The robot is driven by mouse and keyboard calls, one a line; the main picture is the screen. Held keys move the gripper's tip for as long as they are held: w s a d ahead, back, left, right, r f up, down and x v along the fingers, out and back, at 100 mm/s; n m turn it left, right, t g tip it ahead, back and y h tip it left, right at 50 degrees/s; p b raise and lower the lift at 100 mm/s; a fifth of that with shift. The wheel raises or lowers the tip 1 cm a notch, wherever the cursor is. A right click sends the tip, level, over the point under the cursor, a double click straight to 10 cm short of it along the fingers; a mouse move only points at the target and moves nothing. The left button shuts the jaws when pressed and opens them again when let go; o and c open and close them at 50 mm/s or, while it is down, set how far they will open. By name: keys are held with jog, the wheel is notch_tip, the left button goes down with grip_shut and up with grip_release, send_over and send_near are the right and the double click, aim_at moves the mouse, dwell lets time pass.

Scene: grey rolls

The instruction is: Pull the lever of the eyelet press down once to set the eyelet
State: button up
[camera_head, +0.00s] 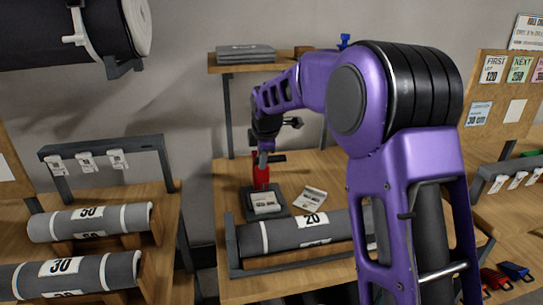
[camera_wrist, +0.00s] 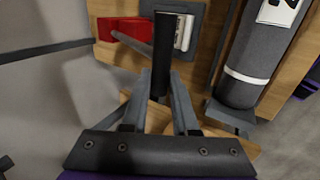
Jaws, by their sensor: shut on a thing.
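The red eyelet press (camera_head: 261,176) stands on a dark base near the back of the middle table. A pale labelled piece (camera_head: 264,203) lies on its base. In the wrist view, the red press body (camera_wrist: 122,29) is at the upper left, and a grey lever rod (camera_wrist: 136,45) runs from it to a black cylindrical handle (camera_wrist: 162,52). My gripper (camera_wrist: 160,84) is shut on this lever handle, with one finger on each side. In the head view, my gripper (camera_head: 264,153) is at the top of the press, where the lever is partly hidden.
A grey roll marked 20 (camera_head: 300,232) lies in a cradle in front of the press. A loose card (camera_head: 311,197) lies right of the press. A shelf (camera_head: 262,66) with grey flat packs hangs behind my arm. More rolls (camera_head: 90,221) lie on the left bench.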

jog(key=shift+s+f, duration=0.15)
jog(key=shift+f, duration=0.25)
jog(key=shift+s+f+b, duration=0.3)
jog(key=shift+f+b, duration=0.35)
jog(key=shift+f, duration=0.05)
jog(key=shift+s+d+f+b, duration=0.1)
jog(key=shift+s+f+b, duration=0.1)
jog(key=shift+f+b, duration=0.55)
jog(key=shift+f, duration=0.2)
jog(key=shift+s+f+b, duration=0.15)
jog(key=shift+f+b, duration=0.25)
jog(key=shift+f, duration=0.35)
